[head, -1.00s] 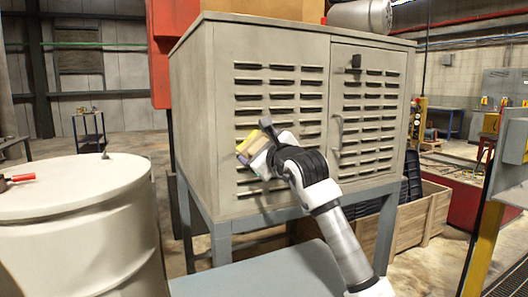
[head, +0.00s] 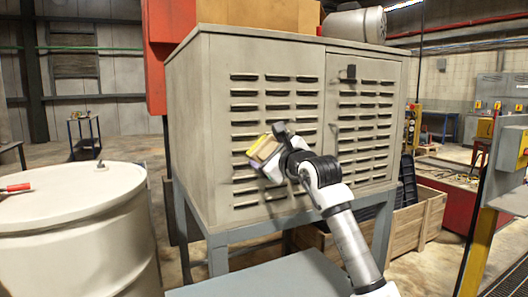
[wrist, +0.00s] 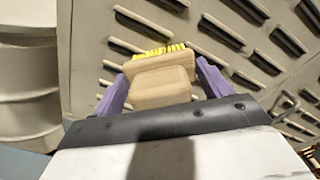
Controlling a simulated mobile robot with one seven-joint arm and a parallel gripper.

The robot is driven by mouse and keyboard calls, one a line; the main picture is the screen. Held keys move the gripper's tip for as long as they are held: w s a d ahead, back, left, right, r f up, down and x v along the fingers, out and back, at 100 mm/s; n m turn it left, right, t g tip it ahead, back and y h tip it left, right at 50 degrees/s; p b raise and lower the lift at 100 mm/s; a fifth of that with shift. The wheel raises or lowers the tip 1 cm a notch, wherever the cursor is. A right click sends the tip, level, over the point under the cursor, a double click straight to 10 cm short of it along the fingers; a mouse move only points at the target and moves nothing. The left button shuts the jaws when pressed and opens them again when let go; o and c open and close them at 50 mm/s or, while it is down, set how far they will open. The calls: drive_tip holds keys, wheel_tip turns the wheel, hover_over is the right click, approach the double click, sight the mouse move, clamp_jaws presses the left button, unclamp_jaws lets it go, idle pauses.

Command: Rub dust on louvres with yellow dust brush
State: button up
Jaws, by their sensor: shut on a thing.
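A grey cabinet (head: 190,140) with dark louvre slots (head: 277,106) on its front stands on a blue-grey frame. My gripper (head: 265,154) is in front of the left louvre panel, at its lower middle. It is shut on a yellow dust brush (wrist: 158,82), a tan wooden block with yellow bristles, held between purple fingers in the wrist view. The bristles point toward the louvred panel (wrist: 87,40). I cannot tell whether they touch it. Separate dust on the louvres is not clear to see.
A large pale drum (head: 72,225) stands at the left, with a red-handled tool (head: 14,188) on its lid. A wooden crate (head: 418,222) is under and right of the cabinet. A yellow post (head: 483,235) stands at the far right.

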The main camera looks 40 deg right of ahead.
drive_tip(key=s+d+p, duration=0.4)
drive_tip(key=d+p, duration=0.5)
drive_tip(key=d, duration=0.7)
idle(1.1)
drive_tip(key=shift+d, duration=0.1)
drive_tip(key=shift+b+v, duration=1.7)
drive_tip(key=shift+v, duration=1.3)
drive_tip(key=shift+b+v, duration=0.75)
drive_tip(key=shift+v, duration=0.8)
